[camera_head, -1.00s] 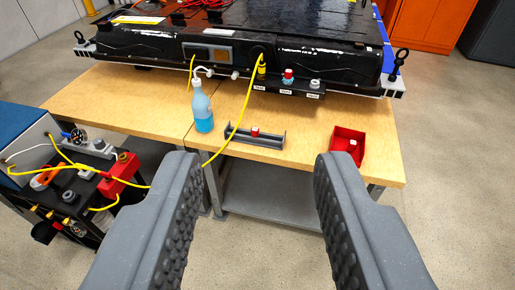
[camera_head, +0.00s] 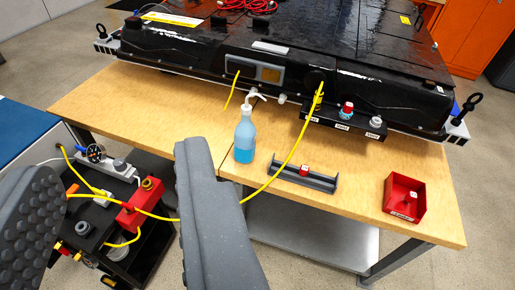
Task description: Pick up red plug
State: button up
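A small red plug (camera_head: 304,170) sits in a grey tray (camera_head: 325,184) on the wooden bench. I cannot tell which of these the task means. My gripper (camera_head: 113,168) is open and empty, its two dark grey fingers wide apart at the lower left. It hangs in front of the bench, over the side cart in the picture, apart from both red pieces.
A red bin (camera_head: 404,199) stands at right. The black pack (camera_head: 290,60) fills the back. A cart with a red box (camera_head: 141,203) is at left.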

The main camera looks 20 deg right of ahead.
aim_at(304, 170)
jog(key=z, duration=0.1)
jog(key=i, duration=1.3)
jog(key=z, duration=0.55)
